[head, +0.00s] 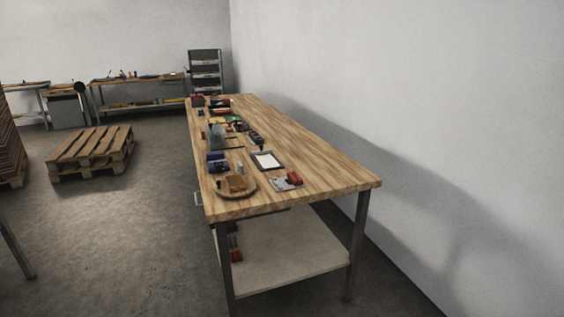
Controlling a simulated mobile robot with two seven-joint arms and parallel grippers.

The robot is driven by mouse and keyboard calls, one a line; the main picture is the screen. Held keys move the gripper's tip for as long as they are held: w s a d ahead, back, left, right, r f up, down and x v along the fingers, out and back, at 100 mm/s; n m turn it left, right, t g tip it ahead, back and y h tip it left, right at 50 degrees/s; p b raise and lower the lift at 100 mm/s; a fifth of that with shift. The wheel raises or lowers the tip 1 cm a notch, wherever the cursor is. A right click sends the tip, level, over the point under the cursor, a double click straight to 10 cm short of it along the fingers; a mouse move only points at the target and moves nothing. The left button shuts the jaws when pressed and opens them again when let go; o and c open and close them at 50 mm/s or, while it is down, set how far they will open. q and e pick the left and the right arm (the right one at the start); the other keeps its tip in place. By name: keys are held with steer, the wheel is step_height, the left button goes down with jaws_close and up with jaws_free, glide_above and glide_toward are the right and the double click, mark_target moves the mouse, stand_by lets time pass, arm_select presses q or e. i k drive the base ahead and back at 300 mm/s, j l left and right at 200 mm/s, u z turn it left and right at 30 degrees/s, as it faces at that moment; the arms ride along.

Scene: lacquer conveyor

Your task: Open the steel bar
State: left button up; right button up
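A small pale, metal-looking bar or handle (198,199) shows at the left side of the long wooden workbench (325,180), just under its top near the front corner. It is too small to tell its exact shape, or whether what it belongs to is open or closed. I cannot make out any other steel bar. Neither of my grippers is in view.
The bench top holds a round wooden tray (222,192), a framed tablet-like item (267,161), a red-and-grey item (288,181) and several small things. A lower shelf (285,265) sits beneath. A pallet (92,150) lies left; open floor (120,240) lies between.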

mark_target(262, 152)
steer(key=i+l+u, duration=0.1)
steer(key=i+u, duration=0.15)
steer(key=i, duration=0.45)
steer(key=i+j, duration=0.15)
steer(key=j, duration=0.25)
steer(key=i+j+u, duration=0.1)
steer(key=j, duration=0.3)
steer(key=i+j, duration=0.45)
steer(key=j, duration=0.3)
steer(key=u, duration=0.05)
